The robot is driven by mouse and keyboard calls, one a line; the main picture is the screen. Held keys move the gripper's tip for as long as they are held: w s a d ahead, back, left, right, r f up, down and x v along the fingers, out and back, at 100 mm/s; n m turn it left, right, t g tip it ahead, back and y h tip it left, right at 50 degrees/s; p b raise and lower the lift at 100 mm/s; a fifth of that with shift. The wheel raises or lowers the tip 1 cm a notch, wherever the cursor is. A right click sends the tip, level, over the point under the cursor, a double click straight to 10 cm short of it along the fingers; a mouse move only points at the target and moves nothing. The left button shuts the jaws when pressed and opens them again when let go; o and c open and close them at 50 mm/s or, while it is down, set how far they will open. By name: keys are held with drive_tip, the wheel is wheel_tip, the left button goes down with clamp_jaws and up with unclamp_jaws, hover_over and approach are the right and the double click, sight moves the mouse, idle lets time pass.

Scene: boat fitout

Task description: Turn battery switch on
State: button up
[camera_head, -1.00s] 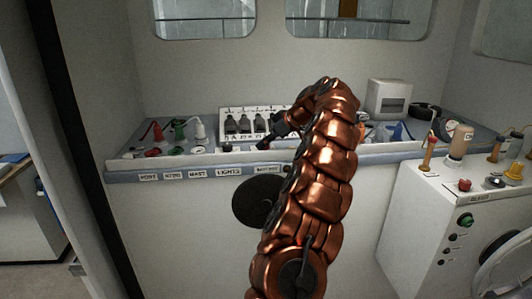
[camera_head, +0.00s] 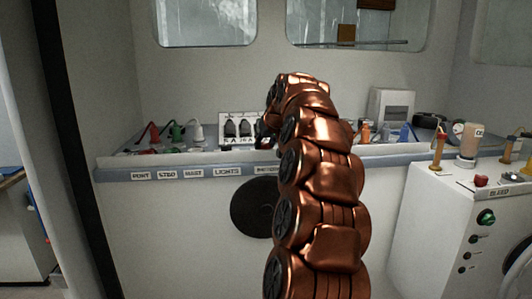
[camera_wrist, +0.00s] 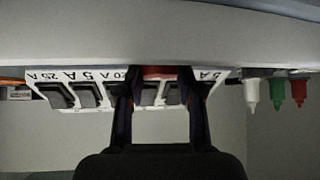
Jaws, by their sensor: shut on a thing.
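In the wrist view, my gripper (camera_wrist: 160,95) has its two dark fingers on either side of a red part (camera_wrist: 160,72), which appears to be the battery switch. The fingers are shut on it, though the contact itself is dark. In the head view, a partly covered label (camera_head: 265,170) on the shelf edge marks this spot. My copper arm hides the switch there, and only a dark bit of my gripper (camera_head: 263,133) shows left of the arm.
A white fuse panel (camera_head: 237,122) stands just behind the gripper. White, green and red plugs (camera_wrist: 276,93) show beside it in the wrist view. A white cabinet (camera_head: 440,225) with knobs and bottles stands at right. A black round disc (camera_head: 252,207) is on the front below.

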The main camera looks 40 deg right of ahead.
drive_tip(key=m+h+b, duration=0.1)
drive_tip(key=m+g+b, duration=0.1)
drive_tip(key=m, duration=0.1)
drive_tip(key=shift+w+f+h, duration=0.1)
drive_tip(key=shift+f+h, duration=0.15)
drive_tip(key=shift+h, duration=0.15)
drive_tip(key=shift+w+a+r+m+g+h+b, duration=0.1)
drive_tip(key=shift+m+g+h+b, duration=0.4)
drive_tip(key=shift+m, duration=0.4)
drive_tip(key=shift+a+r+m+g+h+b, duration=0.1)
drive_tip(key=shift+m+g+h+b, duration=0.4)
drive_tip(key=shift+m, duration=0.4)
drive_tip(key=shift+m+g, duration=0.3)
drive_tip(key=o, duration=1.2)
drive_tip(key=shift+c, duration=0.2)
drive_tip(key=v, duration=1.2)
